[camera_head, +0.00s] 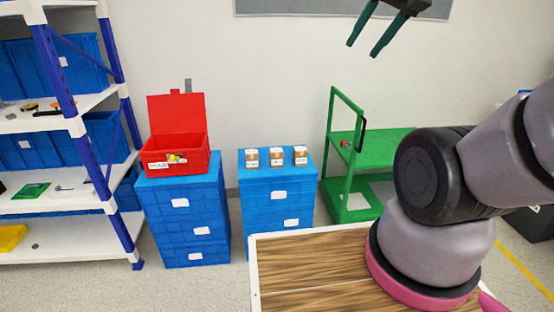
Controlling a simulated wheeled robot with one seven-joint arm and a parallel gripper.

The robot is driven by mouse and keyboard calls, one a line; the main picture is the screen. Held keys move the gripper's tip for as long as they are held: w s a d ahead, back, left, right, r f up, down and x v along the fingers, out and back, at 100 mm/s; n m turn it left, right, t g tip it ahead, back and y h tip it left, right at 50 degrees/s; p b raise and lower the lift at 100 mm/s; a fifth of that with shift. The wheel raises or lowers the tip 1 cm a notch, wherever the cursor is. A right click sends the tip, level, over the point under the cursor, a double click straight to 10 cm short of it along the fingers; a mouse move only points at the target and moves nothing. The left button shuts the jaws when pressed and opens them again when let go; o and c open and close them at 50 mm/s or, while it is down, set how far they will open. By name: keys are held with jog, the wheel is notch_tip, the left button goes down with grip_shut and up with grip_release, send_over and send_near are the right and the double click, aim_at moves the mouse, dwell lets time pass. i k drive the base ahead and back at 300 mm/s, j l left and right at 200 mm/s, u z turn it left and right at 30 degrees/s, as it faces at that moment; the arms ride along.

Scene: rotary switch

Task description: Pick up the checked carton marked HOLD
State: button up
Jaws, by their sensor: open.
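Three small brown cartons with white labels stand in a row on a blue crate stack: a left one (252,159), a middle one (276,157) and a right one (300,155). Their markings are too small to read, so I cannot tell which is checked. A red box (190,160) with its lid raised stands on another blue stack to the left. It bears a white label that reads HOLD (158,166). My gripper (362,50) is at the top right with its two green fingers apart and nothing between them. It is high and away from the cartons.
The cartons' blue stack (279,198) and the red box's stack (183,225) have a narrow gap between them. A green cart (350,170) stands to the right. A wood-topped surface (310,270) is in front. A shelf rack (75,127) is at the left.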

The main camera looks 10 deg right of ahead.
aim_at(276, 154)
jog(key=i+j+z, duration=0.1)
jog(key=j, duration=0.3)
jog(key=i+j+z, duration=0.1)
jog(key=i+j, duration=0.15)
jog(key=j, duration=0.15)
jog(key=i+j+z, duration=0.1)
jog(key=j, duration=0.35)
jog(key=i+j+z, duration=0.1)
jog(key=j, duration=0.35)
jog(key=i+j+z, duration=0.1)
jog(key=j, duration=0.35)
jog(key=i+j, duration=0.2)
jog(key=j, duration=0.25)
jog(key=i+j+z, duration=0.15)
jog(key=j, duration=0.3)
